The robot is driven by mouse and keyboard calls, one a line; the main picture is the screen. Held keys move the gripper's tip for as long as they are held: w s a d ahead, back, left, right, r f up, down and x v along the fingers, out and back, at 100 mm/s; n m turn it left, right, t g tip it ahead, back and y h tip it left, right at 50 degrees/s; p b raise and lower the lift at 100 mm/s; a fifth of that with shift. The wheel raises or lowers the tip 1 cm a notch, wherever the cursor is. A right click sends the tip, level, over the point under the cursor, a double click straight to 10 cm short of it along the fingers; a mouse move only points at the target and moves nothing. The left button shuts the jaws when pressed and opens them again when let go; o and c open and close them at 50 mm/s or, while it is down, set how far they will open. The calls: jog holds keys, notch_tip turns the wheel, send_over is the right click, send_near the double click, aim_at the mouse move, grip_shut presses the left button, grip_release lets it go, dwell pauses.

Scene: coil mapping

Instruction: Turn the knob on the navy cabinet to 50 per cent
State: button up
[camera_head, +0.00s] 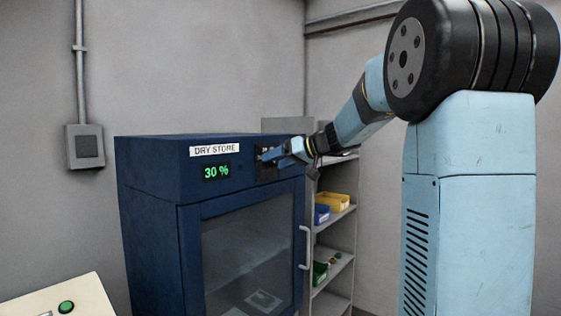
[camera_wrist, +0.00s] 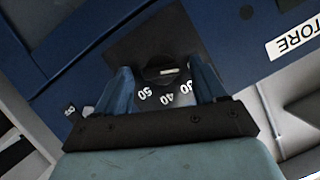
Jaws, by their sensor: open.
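The navy cabinet (camera_head: 150,200) stands in the head view with a "DRY STORE" label (camera_head: 214,150) and a green display (camera_head: 216,172) reading "30 %". My gripper (camera_head: 275,156) is at the dark dial plate (camera_head: 265,172) right of the display and hides the knob in that view. In the wrist view the dark round knob (camera_wrist: 160,75) with a pale mark shows between the two blue fingers of my gripper (camera_wrist: 160,68). The fingers are open, one on each side of the knob, with gaps visible. Printed numbers 30, 40 and 50 show below the knob.
The cabinet's glass door (camera_head: 245,255) is shut, with a pale handle (camera_head: 304,248) at its right. A shelf unit (camera_head: 338,226) with coloured bins stands right of the cabinet. A pale panel with a green button (camera_head: 66,307) is at lower left.

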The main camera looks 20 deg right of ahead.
jog(key=shift+c, duration=0.5)
jog(key=c, duration=0.9)
jog(key=shift+d, duration=0.15)
jog(key=shift+c, duration=0.3)
